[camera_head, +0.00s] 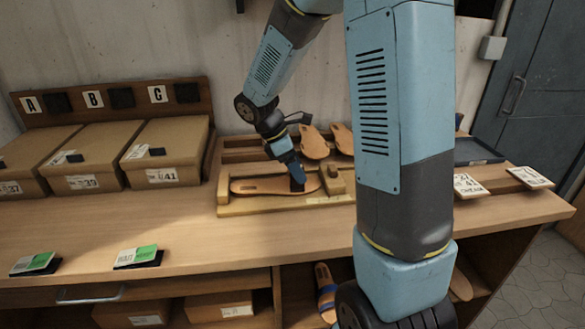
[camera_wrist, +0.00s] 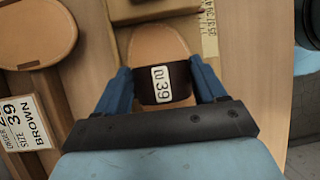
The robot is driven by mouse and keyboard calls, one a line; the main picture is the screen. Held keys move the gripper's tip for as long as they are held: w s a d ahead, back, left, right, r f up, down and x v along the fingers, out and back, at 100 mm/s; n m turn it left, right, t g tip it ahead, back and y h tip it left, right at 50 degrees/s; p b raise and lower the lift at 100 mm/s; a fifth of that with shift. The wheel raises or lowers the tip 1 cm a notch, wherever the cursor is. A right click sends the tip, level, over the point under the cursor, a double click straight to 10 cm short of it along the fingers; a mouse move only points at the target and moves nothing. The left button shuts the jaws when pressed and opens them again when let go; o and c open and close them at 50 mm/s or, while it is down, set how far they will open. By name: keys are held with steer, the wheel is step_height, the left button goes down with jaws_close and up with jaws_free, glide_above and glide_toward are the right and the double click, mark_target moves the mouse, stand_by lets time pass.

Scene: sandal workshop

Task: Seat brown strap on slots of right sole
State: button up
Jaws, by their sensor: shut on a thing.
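My gripper (camera_head: 297,182) reaches down to the near part of the wooden fixture (camera_head: 235,210). In the wrist view my gripper (camera_wrist: 162,88) is shut on a dark brown strap (camera_wrist: 180,72), one blue finger at each side of it. The strap carries a white label reading 39. It lies across a tan sole (camera_wrist: 158,40), which also shows in the head view (camera_head: 262,186) lying lengthwise in the fixture. The strap's lower ends and the sole's slots are hidden, so I cannot tell whether the ends are in them.
Two more soles (camera_head: 314,143) lie at the back of the fixture. A card (camera_wrist: 22,122) reads size 39, brown. Boxes (camera_head: 83,152) stand at the left, and a dark tray (camera_head: 476,152) at the right.

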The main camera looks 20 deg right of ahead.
steer(key=shift+f, duration=0.25)
steer(key=o, duration=1)
steer(key=v, duration=1.3)
steer(key=s+d+r+m+t+y, duration=0.1)
steer(key=s+r+m+t, duration=0.1)
steer(key=s+m, duration=0.3)
steer(key=s+d+r+m+t+y, duration=0.2)
steer(key=s+m, duration=0.3)
steer(key=s, duration=0.5)
steer(key=s+d+r+m+t+y, duration=0.1)
steer(key=s+r+m+t+y, duration=0.1)
steer(key=s+m, duration=0.3)
steer(key=shift+s+d+r+m+t, duration=0.1)
steer(key=shift+s+r+m+t, duration=0.1)
steer(key=shift+s+t, duration=0.3)
steer(key=shift+s+d+r+m+t, duration=0.1)
steer(key=shift+s+r+m+t, duration=0.1)
steer(key=shift+s, duration=0.5)
